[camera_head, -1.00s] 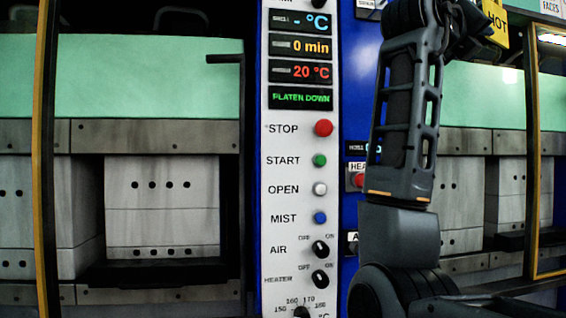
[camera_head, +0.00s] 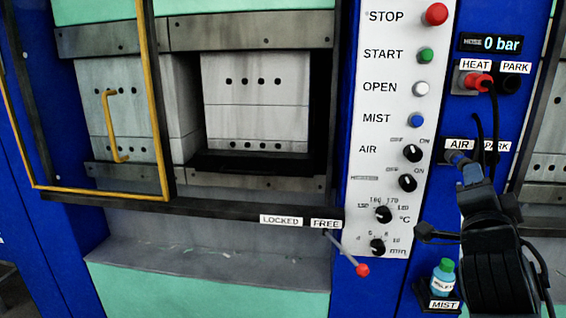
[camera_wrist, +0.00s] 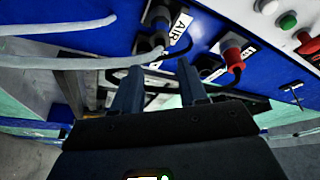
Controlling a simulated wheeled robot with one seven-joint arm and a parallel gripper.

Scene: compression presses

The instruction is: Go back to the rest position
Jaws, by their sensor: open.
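My gripper (camera_wrist: 160,78) is open in the wrist view, its two dark fingers apart with nothing seen between them. The blue panel with the AIR label (camera_wrist: 180,27) and the red plug (camera_wrist: 232,54) lies beyond the fingertips. In the head view my gripper end (camera_head: 472,178) is at the lower right, in front of the panel just below the AIR socket. A blue plug (camera_head: 457,158) sits at the AIR socket; whether my fingers touch it cannot be told. The red plug (camera_head: 480,83) sits at the HEAT socket, beside the empty-looking PARK socket (camera_head: 510,82).
A red-tipped lever (camera_head: 345,252) sticks out under FREE. A MIST bottle (camera_head: 443,278) stands beside my arm. Pale hoses (camera_wrist: 60,42) cross the wrist view's left side.

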